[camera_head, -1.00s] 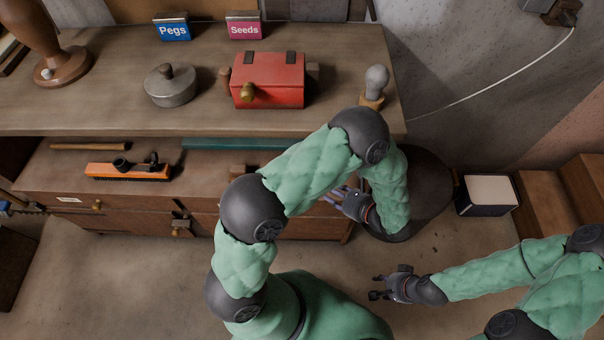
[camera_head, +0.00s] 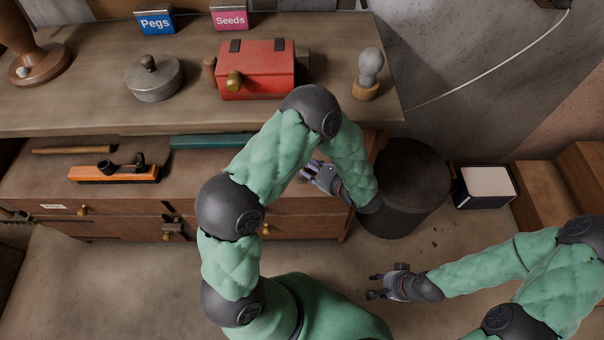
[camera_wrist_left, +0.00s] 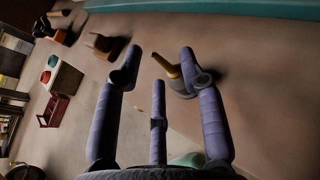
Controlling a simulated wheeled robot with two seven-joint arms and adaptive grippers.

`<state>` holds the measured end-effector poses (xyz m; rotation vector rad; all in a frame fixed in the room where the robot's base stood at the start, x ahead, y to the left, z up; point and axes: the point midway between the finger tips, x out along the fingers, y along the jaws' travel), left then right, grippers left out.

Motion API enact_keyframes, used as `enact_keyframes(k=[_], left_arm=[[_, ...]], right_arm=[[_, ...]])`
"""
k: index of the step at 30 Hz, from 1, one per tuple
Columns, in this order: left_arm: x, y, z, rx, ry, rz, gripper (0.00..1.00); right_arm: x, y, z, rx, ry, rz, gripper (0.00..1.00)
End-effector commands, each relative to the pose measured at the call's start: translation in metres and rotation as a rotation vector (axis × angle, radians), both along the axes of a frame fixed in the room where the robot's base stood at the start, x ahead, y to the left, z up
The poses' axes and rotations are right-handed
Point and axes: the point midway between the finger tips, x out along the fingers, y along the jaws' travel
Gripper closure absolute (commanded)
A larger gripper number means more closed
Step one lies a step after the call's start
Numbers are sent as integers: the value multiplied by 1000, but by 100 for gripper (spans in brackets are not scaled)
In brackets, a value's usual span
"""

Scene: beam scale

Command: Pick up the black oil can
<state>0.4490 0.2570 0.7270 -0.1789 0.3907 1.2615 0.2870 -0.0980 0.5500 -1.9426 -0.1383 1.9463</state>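In the left wrist view, a small dark can with a yellow-brass spout (camera_wrist_left: 168,67), which looks like the black oil can, is on the brown surface. It is partly hidden behind my right-hand finger in that picture. My left gripper (camera_wrist_left: 158,72) is open, its fingers spread around empty space, with the can close to that finger; I cannot tell whether they touch. In the head view the left gripper (camera_head: 313,171) is at the front of the lower shelf, and I cannot make out the can there. My right gripper (camera_head: 372,285) is open and empty above the floor.
The lower shelf (camera_head: 60,178) holds an orange brush-like tool (camera_head: 115,174) at left and a teal strip (camera_head: 215,141). The worktop (camera_head: 60,112) overhangs it, with a red box (camera_head: 258,72) on top. A dark round bin (camera_head: 410,185) stands right of the shelf.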

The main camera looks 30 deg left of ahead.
Motion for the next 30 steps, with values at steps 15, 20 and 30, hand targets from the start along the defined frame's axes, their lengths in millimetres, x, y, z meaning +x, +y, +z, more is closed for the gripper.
enact_keyframes(k=[15, 20, 30], left_arm=[[2, 8, -2, 0, 0, 0, 100], [2, 8, -3, 0, 0, 0, 100], [2, 8, -2, -1, 2, 1, 100]], right_arm=[[0, 0, -3, 0, -1, 0, 60], [0, 0, -3, 0, -1, 0, 60], [0, 0, -2, 0, 0, 0, 60]])
